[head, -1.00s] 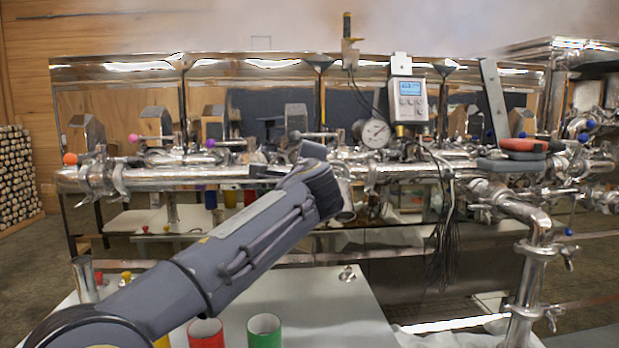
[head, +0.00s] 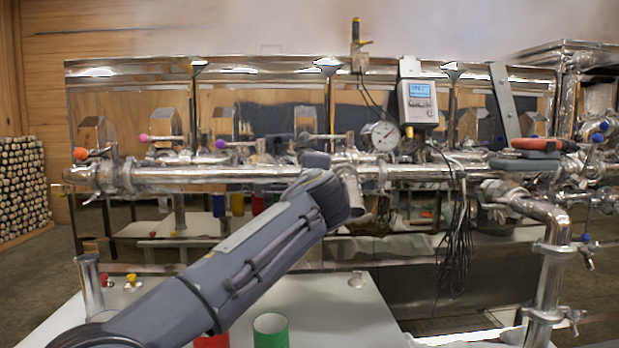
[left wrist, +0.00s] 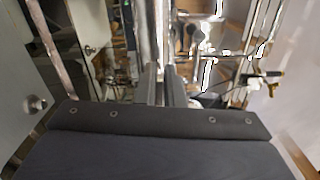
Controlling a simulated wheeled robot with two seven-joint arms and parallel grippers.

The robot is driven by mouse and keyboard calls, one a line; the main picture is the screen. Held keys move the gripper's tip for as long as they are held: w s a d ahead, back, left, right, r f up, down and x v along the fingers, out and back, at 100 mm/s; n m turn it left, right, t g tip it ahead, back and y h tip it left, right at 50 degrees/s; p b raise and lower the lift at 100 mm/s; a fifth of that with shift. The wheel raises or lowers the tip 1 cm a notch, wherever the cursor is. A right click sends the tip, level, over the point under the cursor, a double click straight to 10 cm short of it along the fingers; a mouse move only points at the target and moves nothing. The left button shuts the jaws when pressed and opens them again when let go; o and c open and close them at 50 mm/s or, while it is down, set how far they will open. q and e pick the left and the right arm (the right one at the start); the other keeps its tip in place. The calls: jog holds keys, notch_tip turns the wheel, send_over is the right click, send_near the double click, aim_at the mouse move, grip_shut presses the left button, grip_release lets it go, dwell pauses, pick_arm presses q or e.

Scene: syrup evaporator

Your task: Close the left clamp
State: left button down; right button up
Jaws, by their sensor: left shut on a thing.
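A long shiny horizontal pipe (head: 220,175) runs across the front of the evaporator, with metal clamps on its joints. A clamp (head: 356,187) sits just right of my left wrist; I cannot tell for certain that it is the left clamp. My left gripper (left wrist: 166,84) reaches the pipe line at mid-picture in the head view, where its fingers are hidden behind my wrist. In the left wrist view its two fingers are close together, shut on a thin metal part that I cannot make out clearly. My right gripper is in neither view.
A gauge (head: 380,136) and a grey display box (head: 418,102) with hanging cables (head: 455,235) stand right of my wrist. A red-and-grey handle (head: 540,147) lies on the pipe's right. A green tube (head: 270,331) and a metal cylinder (head: 90,285) stand on the pale table (head: 335,305).

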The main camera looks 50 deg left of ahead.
pick_arm(q)
jog(key=c, duration=1.6)
grip_release()
jog(key=shift+f, duration=0.1)
jog(key=shift+o, duration=0.2)
jog(key=shift+d, duration=0.1)
jog(key=v, duration=0.7)
jog(key=shift+s+d, duration=0.2)
jog(key=shift+d, duration=0.1)
